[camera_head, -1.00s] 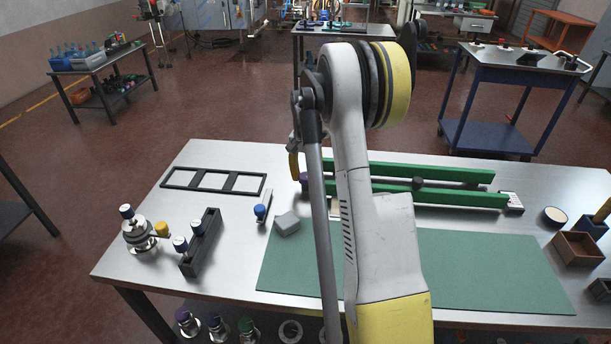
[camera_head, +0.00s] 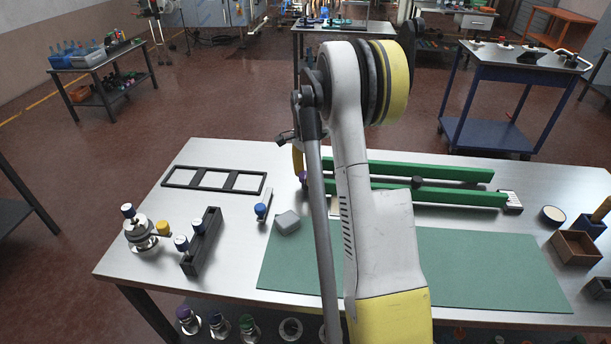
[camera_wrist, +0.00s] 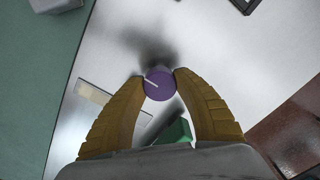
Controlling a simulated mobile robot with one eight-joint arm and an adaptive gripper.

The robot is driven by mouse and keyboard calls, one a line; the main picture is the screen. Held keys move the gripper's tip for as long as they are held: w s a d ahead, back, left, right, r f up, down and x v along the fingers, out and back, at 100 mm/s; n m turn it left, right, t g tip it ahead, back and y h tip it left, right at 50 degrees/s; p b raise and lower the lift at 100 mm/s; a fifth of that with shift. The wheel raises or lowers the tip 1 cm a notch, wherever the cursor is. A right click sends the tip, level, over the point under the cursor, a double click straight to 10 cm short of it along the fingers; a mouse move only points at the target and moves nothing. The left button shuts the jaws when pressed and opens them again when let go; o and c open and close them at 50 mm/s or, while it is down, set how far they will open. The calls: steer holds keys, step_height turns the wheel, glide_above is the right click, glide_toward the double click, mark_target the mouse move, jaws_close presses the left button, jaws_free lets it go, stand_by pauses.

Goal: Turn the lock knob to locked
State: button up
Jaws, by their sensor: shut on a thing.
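The lock knob (camera_wrist: 162,90) is a round purple cap with a white pointer line towards the left in the wrist view. My gripper (camera_wrist: 159,82) has its two yellow fingers closed on opposite sides of it, the tips touching its rim. In the head view a bit of the purple knob (camera_head: 303,176) shows at the left end of the green rails, below a yellow finger (camera_head: 297,158). My arm hides most of that area. A pale plate (camera_wrist: 95,92) lies left of the knob in the wrist view.
Two green rails (camera_head: 445,170) run right from behind my arm. A grey block (camera_head: 288,222) and a blue-capped piece (camera_head: 262,210) lie nearby. A black three-window frame (camera_head: 213,180) lies left. A green mat (camera_head: 490,270) covers the front right and looks clear.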

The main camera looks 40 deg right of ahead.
mark_target(305, 174)
stand_by(0.4)
steer(key=o, duration=1.2)
steer(key=shift+r, duration=4)
